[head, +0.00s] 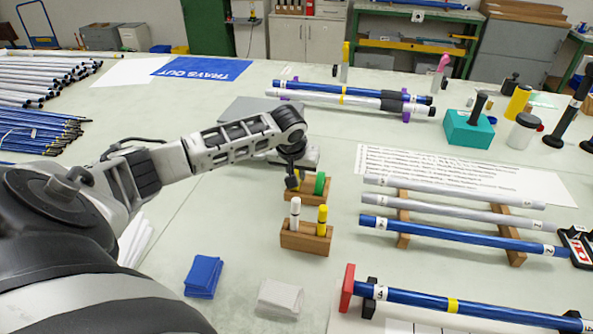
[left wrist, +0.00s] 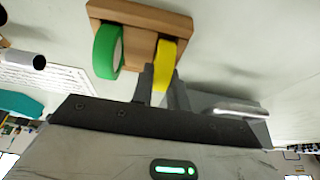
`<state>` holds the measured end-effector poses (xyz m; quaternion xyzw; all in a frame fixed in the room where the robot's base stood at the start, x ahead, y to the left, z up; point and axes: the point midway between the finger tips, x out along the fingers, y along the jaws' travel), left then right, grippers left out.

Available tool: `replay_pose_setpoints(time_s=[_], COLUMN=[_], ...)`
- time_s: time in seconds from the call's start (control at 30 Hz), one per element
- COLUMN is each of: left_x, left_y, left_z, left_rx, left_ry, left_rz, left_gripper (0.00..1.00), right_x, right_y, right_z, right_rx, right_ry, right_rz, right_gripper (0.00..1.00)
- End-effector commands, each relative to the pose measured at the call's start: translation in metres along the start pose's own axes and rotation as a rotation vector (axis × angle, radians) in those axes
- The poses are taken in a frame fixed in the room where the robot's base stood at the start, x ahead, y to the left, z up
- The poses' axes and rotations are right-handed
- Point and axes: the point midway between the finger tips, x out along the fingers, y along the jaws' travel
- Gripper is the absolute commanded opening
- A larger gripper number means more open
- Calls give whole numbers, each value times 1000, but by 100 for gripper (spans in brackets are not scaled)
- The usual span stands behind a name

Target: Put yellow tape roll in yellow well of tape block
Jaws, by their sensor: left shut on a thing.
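The wooden tape block (head: 311,198) stands on the table near the middle of the head view, and it also shows in the left wrist view (left wrist: 140,17). A green tape roll (head: 320,183) stands upright in one end of it; it also shows in the left wrist view (left wrist: 104,50). My left gripper (head: 293,181) is at the block's other end, shut on the yellow tape roll (left wrist: 166,65). The yellow roll is upright, at the block beside the green roll. The fingers hide part of it, and I cannot tell how deep it sits. My right gripper is not in view.
A wooden marker holder (head: 306,238) with a white and a yellow marker stands just in front of the block. Blue cloth (head: 203,276) and grey cloth (head: 280,298) lie nearer. Rods on wooden supports (head: 403,228) lie to the right. The table left of the block is mostly clear.

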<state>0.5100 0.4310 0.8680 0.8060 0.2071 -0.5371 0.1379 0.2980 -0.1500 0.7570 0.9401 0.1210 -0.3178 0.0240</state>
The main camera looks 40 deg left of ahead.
Motion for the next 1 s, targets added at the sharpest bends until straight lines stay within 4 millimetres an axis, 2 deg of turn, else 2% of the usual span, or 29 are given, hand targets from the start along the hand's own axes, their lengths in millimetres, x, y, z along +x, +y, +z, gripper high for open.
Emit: replay_pose_setpoints(time_s=[0.07,0.1,0.17,0.43,0.57,0.67,1.0], left_x=[2,2,2,2,-6,-21,-93], left_y=[0,0,0,0,0,0,0], left_z=[1,1,1,1,-1,-1,-1], left_rx=[0,0,0,0,0,1,2], left_ry=[-1,0,0,0,0,1,2], left_rz=[0,0,0,0,0,1,0], left_gripper=[0,21,38,38,38,38,38], right_x=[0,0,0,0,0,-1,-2], right_y=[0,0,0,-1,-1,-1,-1], right_z=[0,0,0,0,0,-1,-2], right_rx=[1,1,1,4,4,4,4], right_ry=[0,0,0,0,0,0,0], right_rz=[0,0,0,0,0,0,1], right_gripper=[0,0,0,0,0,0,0])
